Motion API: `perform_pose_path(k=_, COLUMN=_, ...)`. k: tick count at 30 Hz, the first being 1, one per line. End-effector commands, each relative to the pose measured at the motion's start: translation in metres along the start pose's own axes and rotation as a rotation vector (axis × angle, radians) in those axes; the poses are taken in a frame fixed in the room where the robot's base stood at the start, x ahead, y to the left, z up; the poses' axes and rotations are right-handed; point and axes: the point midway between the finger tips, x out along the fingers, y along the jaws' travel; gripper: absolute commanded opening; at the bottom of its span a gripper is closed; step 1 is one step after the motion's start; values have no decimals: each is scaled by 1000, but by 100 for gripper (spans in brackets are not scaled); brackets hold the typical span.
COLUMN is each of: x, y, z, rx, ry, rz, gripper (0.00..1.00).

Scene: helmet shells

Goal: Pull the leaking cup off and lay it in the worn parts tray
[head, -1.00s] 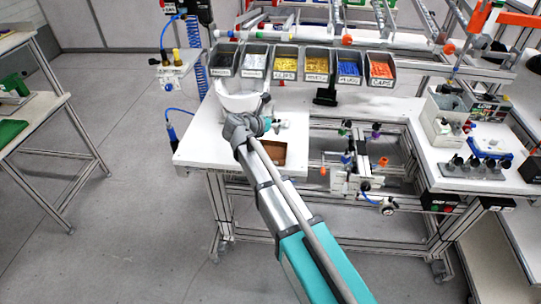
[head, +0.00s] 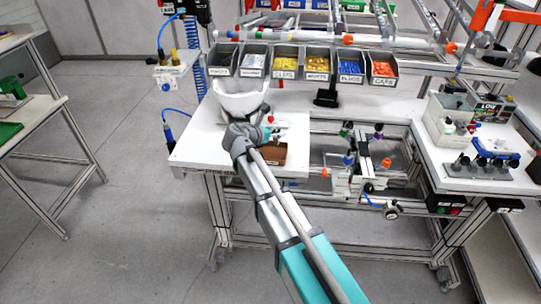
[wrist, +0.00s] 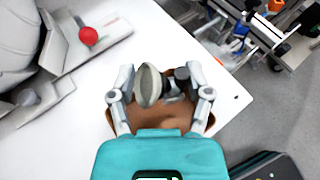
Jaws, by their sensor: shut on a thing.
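My gripper (wrist: 160,82) is shut on the leaking cup (wrist: 149,86), a grey-beige round disc with a short dark stem to its right in the wrist view. The cup is off any mount and held above a brown tray (wrist: 228,99), which I take as the worn parts tray. The tray's near part is hidden by my gripper. In the head view the brown tray (head: 273,155) lies on the white bench top, and my gripper (head: 268,133) is just above it. The cup is too small to make out there.
A white helmet shell (head: 240,102) sits behind my gripper. A grey fixture with a red knob (wrist: 88,36) stands left of the tray in the wrist view. A row of labelled parts bins (head: 318,64) lines the back. The bench's front edge is close to the tray.

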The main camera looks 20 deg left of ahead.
Motion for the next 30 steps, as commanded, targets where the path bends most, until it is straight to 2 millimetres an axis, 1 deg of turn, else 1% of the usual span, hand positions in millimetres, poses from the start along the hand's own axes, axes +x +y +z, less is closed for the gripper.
perform_pose_path(k=3, x=0, y=0, z=0, rx=0, ry=0, rz=0, gripper=17)
perform_pose_path(k=4, x=0, y=0, z=0, rx=0, ry=0, rz=0, gripper=68)
perform_pose_path(k=8, x=0, y=0, z=0, rx=0, ry=0, rz=1, gripper=92)
perform_pose_path(k=9, x=0, y=0, z=0, rx=0, ry=0, rz=1, gripper=100)
perform_pose_path(k=30, x=-1, y=0, z=0, rx=0, ry=0, rz=1, gripper=100)
